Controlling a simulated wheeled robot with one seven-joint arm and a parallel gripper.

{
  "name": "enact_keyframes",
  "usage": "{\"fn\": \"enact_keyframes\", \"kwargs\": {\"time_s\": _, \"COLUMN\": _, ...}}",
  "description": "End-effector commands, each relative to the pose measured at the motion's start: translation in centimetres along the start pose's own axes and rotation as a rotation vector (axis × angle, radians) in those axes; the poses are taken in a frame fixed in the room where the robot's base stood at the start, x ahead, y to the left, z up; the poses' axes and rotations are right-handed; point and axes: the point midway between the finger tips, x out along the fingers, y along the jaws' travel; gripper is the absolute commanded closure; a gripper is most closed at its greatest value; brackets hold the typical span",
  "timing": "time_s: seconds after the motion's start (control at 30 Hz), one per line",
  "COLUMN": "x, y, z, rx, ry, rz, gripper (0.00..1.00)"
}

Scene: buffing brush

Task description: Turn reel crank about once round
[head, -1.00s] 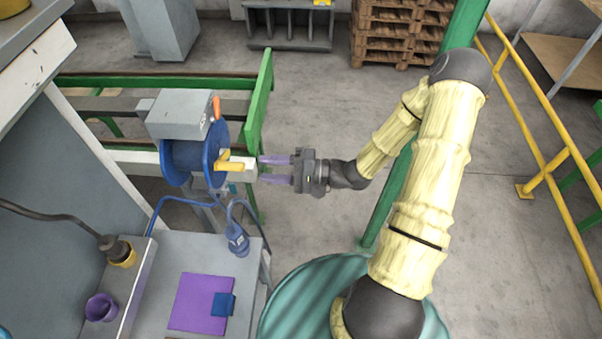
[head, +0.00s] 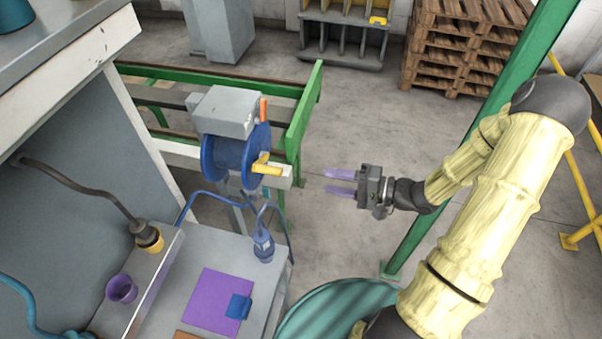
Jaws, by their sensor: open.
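The blue reel (head: 229,155) hangs below a grey box (head: 226,111) on the green-framed bench. Its yellow crank (head: 264,166) is on the right side of the reel, with the handle pointing right. An orange piece (head: 263,109) stands upright at the box's right edge. My gripper (head: 341,181) is to the right of the crank, clear of it, with its two purple fingers apart and pointing left. Nothing is between the fingers.
A green rail end (head: 303,112) stands behind the reel. Below are a grey worktop with a purple mat (head: 219,302), a blue bottle-like item (head: 263,246) and a purple cup (head: 121,288). Open floor lies right of the crank. A green post (head: 455,150) stands behind my arm.

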Motion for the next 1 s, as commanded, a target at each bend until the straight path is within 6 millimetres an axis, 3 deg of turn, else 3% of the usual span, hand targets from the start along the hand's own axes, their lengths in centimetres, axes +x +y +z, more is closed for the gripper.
{"fn": "enact_keyframes", "kwargs": {"time_s": 0.2, "x": 0.4, "y": 1.8, "z": -4.0, "rx": -0.296, "ry": 0.179, "rz": 0.416, "gripper": 0.57}}
{"fn": "enact_keyframes", "kwargs": {"time_s": 0.33, "x": -1.1, "y": 1.9, "z": -5.7, "rx": -0.458, "ry": 0.250, "rz": 0.691, "gripper": 0.57}}
{"fn": "enact_keyframes", "kwargs": {"time_s": 0.47, "x": -3.4, "y": 1.0, "z": -6.0, "rx": -0.568, "ry": 0.281, "rz": 0.946, "gripper": 0.57}}
{"fn": "enact_keyframes", "kwargs": {"time_s": 0.57, "x": -5.0, "y": -0.1, "z": -5.1, "rx": -0.613, "ry": 0.273, "rz": 1.115, "gripper": 0.57}}
{"fn": "enact_keyframes", "kwargs": {"time_s": 0.7, "x": -7.0, "y": -1.8, "z": -2.2, "rx": -0.621, "ry": 0.216, "rz": 1.293, "gripper": 0.57}}
{"fn": "enact_keyframes", "kwargs": {"time_s": 1.0, "x": -7.6, "y": -4.3, "z": 5.9, "rx": -0.553, "ry": 0.009, "rz": 1.376, "gripper": 0.57}}
